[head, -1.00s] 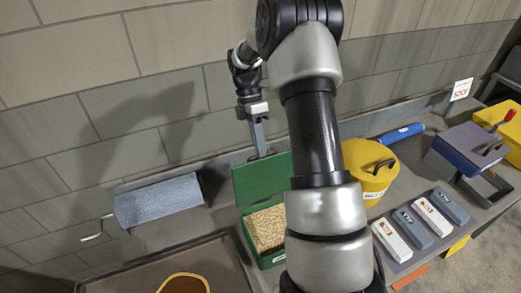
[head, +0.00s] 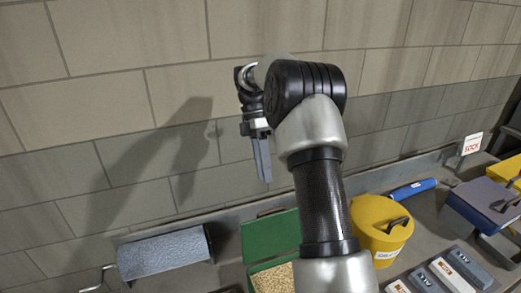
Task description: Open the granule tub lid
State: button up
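The green granule tub (head: 257,268) is at the bottom middle of the head view, its lower part cut off by the picture edge and its right side hidden by my arm. Pale granules (head: 273,279) show inside it. Its green lid (head: 268,236) stands raised at the back of the tub, so the tub is open. My gripper (head: 264,178) hangs pointing down above the lid, with a gap between its tips and the lid's top edge in the picture. I see the fingers side-on as one grey slab, so their opening cannot be told. No object shows in them.
A grey-blue roller with a crank (head: 163,254) lies to the left. A yellow tub with a black handle (head: 378,228), a blue cylinder (head: 411,190) and several labelled blocks (head: 445,272) are to the right. A brick wall (head: 120,70) stands close behind.

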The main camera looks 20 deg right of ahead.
jog(key=v, duration=0.6)
jog(key=shift+r, duration=0.2)
